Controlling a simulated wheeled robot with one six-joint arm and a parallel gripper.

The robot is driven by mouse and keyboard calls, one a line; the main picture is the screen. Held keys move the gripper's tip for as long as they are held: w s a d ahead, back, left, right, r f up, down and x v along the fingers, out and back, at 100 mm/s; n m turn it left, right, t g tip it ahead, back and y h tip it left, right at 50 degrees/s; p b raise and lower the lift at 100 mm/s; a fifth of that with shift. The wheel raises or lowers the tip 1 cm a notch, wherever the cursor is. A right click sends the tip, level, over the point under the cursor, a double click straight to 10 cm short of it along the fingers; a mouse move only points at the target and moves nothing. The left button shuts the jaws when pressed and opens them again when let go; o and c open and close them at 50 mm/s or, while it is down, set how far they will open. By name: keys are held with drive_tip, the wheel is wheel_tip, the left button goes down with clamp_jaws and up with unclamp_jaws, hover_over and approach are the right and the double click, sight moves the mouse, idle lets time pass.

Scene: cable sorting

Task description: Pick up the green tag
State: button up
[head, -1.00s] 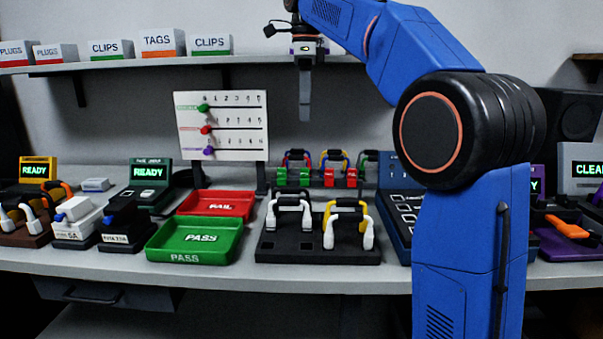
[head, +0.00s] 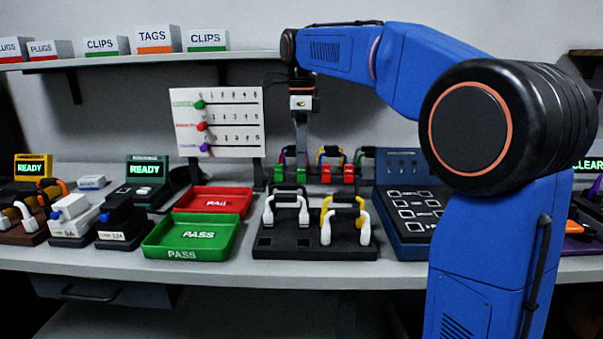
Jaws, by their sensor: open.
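A green tag (head: 280,173) sits at the lower end of a looped cable in the back row of the bench. A second green piece on the same loop is mostly hidden behind my gripper. My gripper (head: 301,170) points straight down in front of or over this loop, right of the visible green tag. It is open, and I see it edge-on, so its fingers overlap. I cannot tell from this view whether it touches the tag.
Next to the loop, another looped cable carries red tags (head: 337,173). A black rack (head: 290,243) with white and yellow-ended cables stands in front. The red tray (head: 212,200) and green tray (head: 190,238) lie left. A chart board (head: 218,122) stands behind left, a blue panel (head: 405,215) right.

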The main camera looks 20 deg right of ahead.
drive_tip(key=shift+s+a+f, duration=0.1)
drive_tip(key=shift+s+f, duration=0.05)
drive_tip(key=shift+f, duration=1)
drive_tip(key=shift+s+a+f, duration=0.1)
drive_tip(key=shift+f, duration=1.05)
drive_tip(key=shift+c, duration=0.7)
drive_tip(key=c, duration=1)
drive_tip(key=shift+o, duration=0.2)
wheel_tip(320, 180, up, 13)
drive_tip(key=shift+d, duration=0.1)
